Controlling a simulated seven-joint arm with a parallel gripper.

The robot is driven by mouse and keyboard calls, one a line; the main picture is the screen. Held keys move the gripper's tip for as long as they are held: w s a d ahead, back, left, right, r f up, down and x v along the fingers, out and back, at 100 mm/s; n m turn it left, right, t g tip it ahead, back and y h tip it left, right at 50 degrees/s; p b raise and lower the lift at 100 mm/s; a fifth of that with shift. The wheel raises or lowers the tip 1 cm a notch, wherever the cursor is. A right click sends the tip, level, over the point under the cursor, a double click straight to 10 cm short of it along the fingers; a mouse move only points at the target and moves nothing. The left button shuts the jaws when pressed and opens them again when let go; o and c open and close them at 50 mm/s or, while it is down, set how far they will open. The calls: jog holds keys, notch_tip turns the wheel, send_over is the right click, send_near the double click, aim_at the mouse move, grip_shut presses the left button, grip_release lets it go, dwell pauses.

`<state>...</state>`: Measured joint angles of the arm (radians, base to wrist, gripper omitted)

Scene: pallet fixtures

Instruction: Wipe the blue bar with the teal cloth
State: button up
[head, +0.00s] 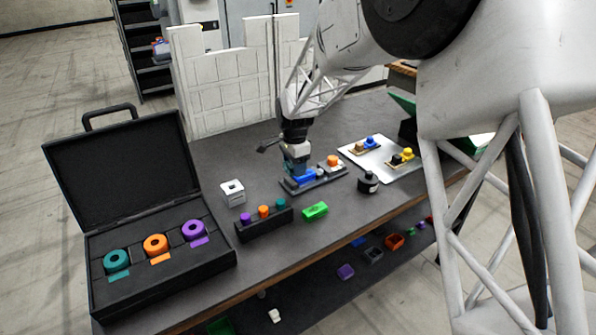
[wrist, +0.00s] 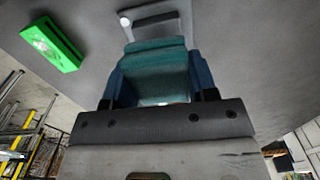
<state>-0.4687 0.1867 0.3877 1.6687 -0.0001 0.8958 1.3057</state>
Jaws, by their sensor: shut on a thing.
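My gripper (head: 297,168) is over a dark grey pallet fixture (head: 328,179) near the middle of the table. In the wrist view, its blue fingers (wrist: 158,88) are shut on the folded teal cloth (wrist: 158,66). A bright blue piece (head: 304,180), seemingly the blue bar, lies on the fixture right below the fingers. I cannot tell whether the cloth touches it. An orange knob (head: 333,160) is on the same fixture to the right.
A green block (head: 315,211) and a rack with purple, orange and teal pegs (head: 264,224) stand in front. A white block (head: 232,192) is left, a black pot (head: 368,182) right. An open black case (head: 215,262) fills the left end. A pale sheet (head: 372,163) holds blue and yellow parts.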

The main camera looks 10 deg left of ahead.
jog(key=shift+r, duration=2.75)
jog(key=shift+a, duration=0.1)
send_over(264, 189)
jog(key=shift+f+n, duration=0.3)
jog(key=shift+f, duration=0.45)
jog(key=shift+f, duration=0.1)
jog(key=shift+f, duration=2.4)
jog(key=shift+f, duration=2.5)
jog(key=shift+s+f, duration=0.1)
jog(key=shift+f, duration=0.35)
